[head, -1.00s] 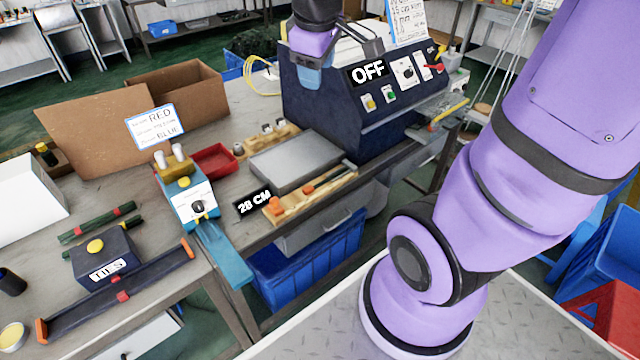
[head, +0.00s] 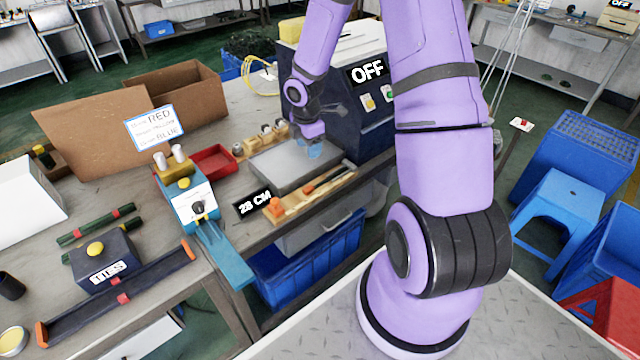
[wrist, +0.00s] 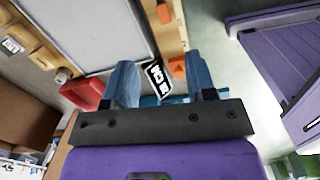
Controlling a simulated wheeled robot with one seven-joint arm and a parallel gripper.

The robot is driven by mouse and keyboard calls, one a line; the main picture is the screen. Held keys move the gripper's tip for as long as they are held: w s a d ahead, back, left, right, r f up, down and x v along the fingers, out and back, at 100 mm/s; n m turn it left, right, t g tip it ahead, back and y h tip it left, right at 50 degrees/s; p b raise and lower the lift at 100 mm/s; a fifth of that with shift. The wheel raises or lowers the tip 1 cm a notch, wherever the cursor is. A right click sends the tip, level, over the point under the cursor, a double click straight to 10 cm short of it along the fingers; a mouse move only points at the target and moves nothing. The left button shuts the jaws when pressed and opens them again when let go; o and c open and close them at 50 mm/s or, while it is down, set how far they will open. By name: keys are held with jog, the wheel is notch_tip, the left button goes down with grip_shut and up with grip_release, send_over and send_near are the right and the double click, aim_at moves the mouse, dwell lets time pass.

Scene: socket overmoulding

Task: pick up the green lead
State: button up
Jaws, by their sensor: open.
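My gripper (head: 313,147) is above the grey plate on the bench, in front of the dark blue machine. In the wrist view my gripper (wrist: 161,72) shows two blue fingers spread apart with nothing held between them. I cannot make out a green lead for certain in either view. Two dark green rods with red bands (head: 96,226) lie on the left bench, far from my gripper. A yellow cable (head: 262,70) loops behind the machine's left side.
The grey plate (head: 275,165) sits beside a wooden tool rack (head: 290,207). The 28 CM sign (head: 254,204), red tray (head: 214,160) and blue-and-white device (head: 192,200) stand to the left. The machine (head: 352,115) reads OFF. A cardboard box (head: 190,95) stands behind.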

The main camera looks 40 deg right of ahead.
jog(key=n, duration=0.2)
send_near(309, 188)
jog(key=shift+y, duration=0.4)
jog(key=f, duration=0.9)
jog(key=shift+w+d+f, duration=0.1)
jog(key=shift+d, duration=0.3)
jog(key=shift+c, duration=0.5)
grip_shut()
